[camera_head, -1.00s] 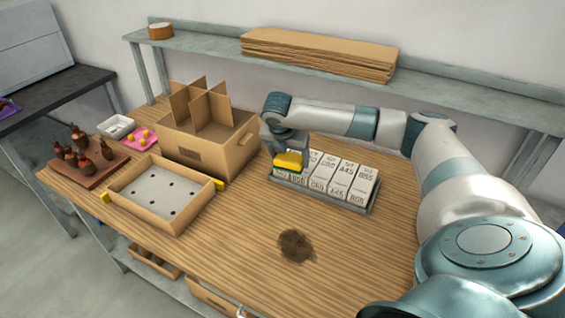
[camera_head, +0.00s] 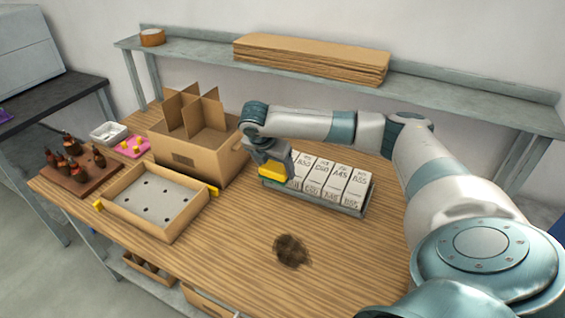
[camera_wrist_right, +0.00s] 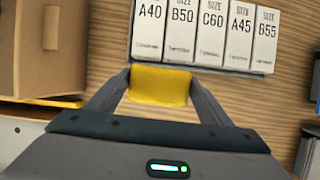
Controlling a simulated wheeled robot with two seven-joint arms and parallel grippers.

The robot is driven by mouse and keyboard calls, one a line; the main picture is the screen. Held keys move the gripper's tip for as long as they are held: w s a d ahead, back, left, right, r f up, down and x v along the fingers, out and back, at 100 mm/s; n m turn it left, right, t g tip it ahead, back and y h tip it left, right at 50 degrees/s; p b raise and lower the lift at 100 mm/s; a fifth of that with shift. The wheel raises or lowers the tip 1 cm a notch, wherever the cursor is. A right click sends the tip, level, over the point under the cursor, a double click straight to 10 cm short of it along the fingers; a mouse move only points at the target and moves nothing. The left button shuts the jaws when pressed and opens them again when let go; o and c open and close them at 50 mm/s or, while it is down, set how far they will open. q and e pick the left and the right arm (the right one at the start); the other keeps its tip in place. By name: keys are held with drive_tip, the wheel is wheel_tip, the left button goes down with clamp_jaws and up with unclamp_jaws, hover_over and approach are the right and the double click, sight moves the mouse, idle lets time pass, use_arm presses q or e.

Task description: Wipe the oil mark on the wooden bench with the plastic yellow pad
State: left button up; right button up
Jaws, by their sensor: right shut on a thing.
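The dark oil mark (camera_head: 291,251) lies on the bare front part of the wooden bench (camera_head: 235,235). My right gripper (camera_head: 270,170) is shut on the yellow pad (camera_head: 272,174), near the left end of the tray of labelled boxes and up and behind the oil mark in the head view. In the right wrist view the yellow pad (camera_wrist_right: 160,86) sits between the two fingers, just in front of the boxes. Whether the pad touches the bench is unclear. The oil mark is not visible in the right wrist view. My left gripper is not in view.
A grey tray (camera_head: 364,211) holds several white size boxes (camera_head: 335,180). A divided carton (camera_head: 185,160) and a shallow tray with holes (camera_head: 150,198) stand left. The bench around the oil mark is clear.

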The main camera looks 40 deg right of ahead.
drive_tip(key=s+a+r+m+g+y, duration=0.1)
drive_tip(key=s+a+m+g, duration=0.15)
drive_tip(key=a+m, duration=0.4)
drive_tip(key=s+a+r+m+g, duration=0.15)
drive_tip(key=s+a+m, duration=0.25)
drive_tip(key=a, duration=0.5)
drive_tip(key=s+a+r+m+g+y, duration=0.1)
drive_tip(key=s+a+r+m, duration=0.15)
drive_tip(key=a+m, duration=0.4)
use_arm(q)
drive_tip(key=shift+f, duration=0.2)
use_arm(e)
drive_tip(key=s+a+r+m+g+y, duration=0.1)
drive_tip(key=s+a+r+m+y, duration=0.1)
drive_tip(key=s+a+m, duration=0.3)
drive_tip(key=shift+s+a+r, duration=0.2)
drive_tip(key=shift+s+a, duration=0.25)
drive_tip(key=shift+s, duration=0.65)
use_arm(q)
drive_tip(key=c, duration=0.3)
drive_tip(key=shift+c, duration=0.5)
